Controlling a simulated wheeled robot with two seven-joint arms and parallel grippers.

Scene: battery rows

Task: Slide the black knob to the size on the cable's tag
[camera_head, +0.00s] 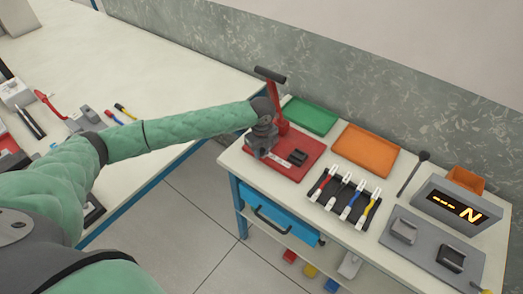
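A red press (310,168) with a red upright lever and black handle (270,75) stands at the left end of the small table. A dark block (297,157) sits on its base, with a pale strip beside it; I cannot tell whether this block is the black knob. My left gripper (262,150) is low over the left part of the red base, left of the dark block. Its fingers are too small and dark to tell open from shut, or whether they touch anything. Several tagged cables (345,196) lie on a black rack; the tag text is unreadable. My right gripper is out of view.
A green tray (310,115) and an orange tray (366,148) lie behind, near the wall. A grey display box (455,208) and a grey plate with dark blocks (420,243) stand at the right. A blue drawer (275,215) is below. A bench (170,60) is at the left.

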